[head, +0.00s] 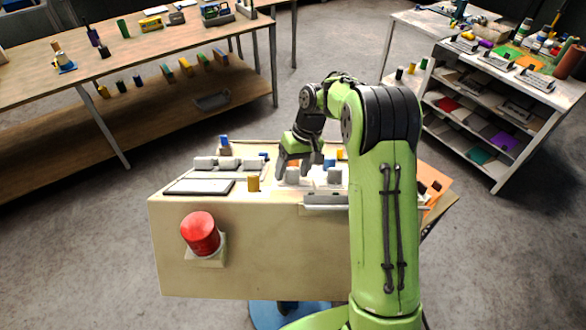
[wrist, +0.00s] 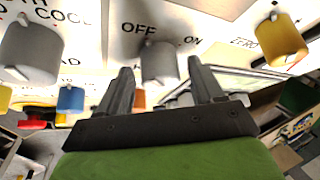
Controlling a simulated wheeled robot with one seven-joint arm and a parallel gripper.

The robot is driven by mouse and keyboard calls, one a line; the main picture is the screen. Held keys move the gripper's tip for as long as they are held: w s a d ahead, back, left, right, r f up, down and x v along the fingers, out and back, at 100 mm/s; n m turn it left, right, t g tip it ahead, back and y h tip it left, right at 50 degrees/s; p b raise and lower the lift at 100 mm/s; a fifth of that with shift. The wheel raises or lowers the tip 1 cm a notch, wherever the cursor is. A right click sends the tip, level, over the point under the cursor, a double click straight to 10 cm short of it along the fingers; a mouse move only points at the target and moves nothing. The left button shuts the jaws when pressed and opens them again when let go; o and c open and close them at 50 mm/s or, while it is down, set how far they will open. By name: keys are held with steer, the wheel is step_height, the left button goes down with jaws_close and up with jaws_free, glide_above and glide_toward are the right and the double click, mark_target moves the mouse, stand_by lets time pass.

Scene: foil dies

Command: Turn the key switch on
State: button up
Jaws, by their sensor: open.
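In the wrist view a grey knob-like switch (wrist: 159,64) sits on a white panel between the printed words OFF, at its left, and ON, at its right. A small light tab at its upper edge lies slightly to the OFF side. My gripper (wrist: 160,70) is open, with one dark finger on each side of this switch and visible gaps between. I cannot tell its exact depth over the panel. In the head view my gripper (head: 294,172) points down over the console top (head: 235,215), partly hiding the small controls there.
Another grey knob (wrist: 32,52) stands left of the switch, and a yellow one (wrist: 281,42) stands right. A blue control (wrist: 70,99) is nearer the gripper body. A red button (head: 200,233) is on the console front. A wooden table (head: 130,55) and a shelf unit (head: 500,100) stand apart.

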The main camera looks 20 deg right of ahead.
steer(key=shift+a, duration=0.1)
steer(key=c, duration=1.1)
steer(key=shift+o, duration=0.2)
steer(key=m+h, duration=0.1)
steer(key=m, duration=0.1)
steer(key=shift+m+h, duration=0.4)
steer(key=m+h+p, duration=0.1)
steer(key=m+h, duration=0.1)
steer(key=m, duration=0.1)
steer(key=shift+a+m+g, duration=0.1)
steer(key=shift+m+g, duration=0.2)
steer(key=m+g+h, duration=0.1)
steer(key=m, duration=0.2)
steer(key=shift+h, duration=0.4)
steer(key=shift+m+g+h, duration=0.6)
steer(key=shift+m, duration=0.9)
